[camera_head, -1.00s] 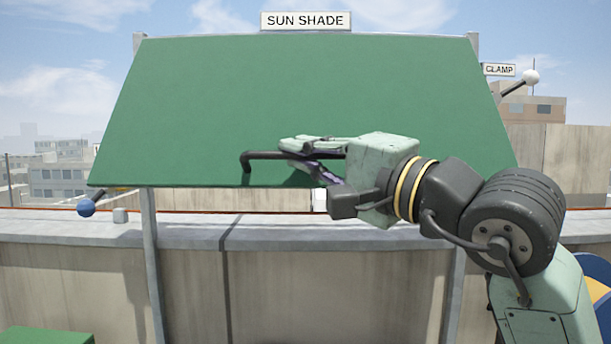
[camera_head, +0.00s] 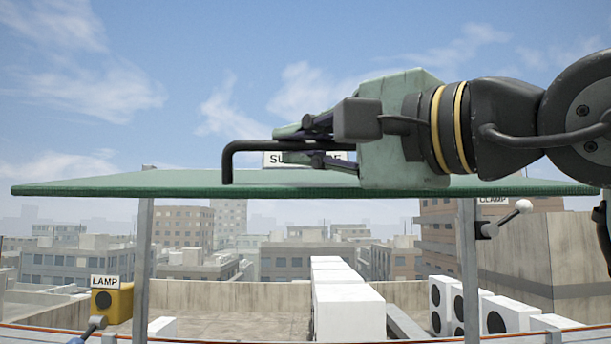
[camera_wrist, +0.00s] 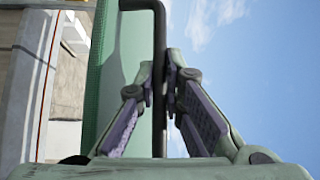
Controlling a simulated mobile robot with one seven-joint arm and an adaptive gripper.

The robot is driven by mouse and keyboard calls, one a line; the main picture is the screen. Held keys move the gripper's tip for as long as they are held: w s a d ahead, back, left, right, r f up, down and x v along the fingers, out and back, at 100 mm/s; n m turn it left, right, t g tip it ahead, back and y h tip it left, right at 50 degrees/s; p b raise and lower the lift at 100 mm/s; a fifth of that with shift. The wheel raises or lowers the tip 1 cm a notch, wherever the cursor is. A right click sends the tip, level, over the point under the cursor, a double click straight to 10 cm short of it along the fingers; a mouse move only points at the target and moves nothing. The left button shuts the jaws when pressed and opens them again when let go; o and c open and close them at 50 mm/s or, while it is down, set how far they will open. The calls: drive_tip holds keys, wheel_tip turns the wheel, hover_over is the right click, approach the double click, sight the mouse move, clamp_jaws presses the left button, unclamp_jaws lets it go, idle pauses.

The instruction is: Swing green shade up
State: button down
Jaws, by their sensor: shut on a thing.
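The green shade (camera_head: 110,185) is a wide panel, seen almost edge-on and nearly level in the head view, between two grey posts. It also shows in the wrist view (camera_wrist: 120,60). A black bar handle (camera_head: 245,146) stands up from its near side. My gripper (camera_head: 318,143) is shut on the handle, above the panel. In the wrist view the two fingers (camera_wrist: 162,85) close on the dark handle bar from both sides. The SUN SHADE sign (camera_head: 275,160) is partly hidden behind my gripper. The shade's far edge is hard to make out.
A clamp lever with a white ball (camera_head: 523,206) sits on the right post (camera_head: 469,260), under a CLAMP sign. A yellow lamp box (camera_head: 112,303) and a blue-ended lever (camera_head: 78,340) are at lower left. White condensers (camera_head: 345,308) stand beyond. Open sky lies above.

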drive_tip(key=shift+r, duration=0.5)
drive_tip(key=c, duration=1.7)
unclamp_jaws()
drive_tip(key=v, duration=1.2)
drive_tip(key=shift+d+r, duration=0.1)
drive_tip(key=shift+r, duration=0.05)
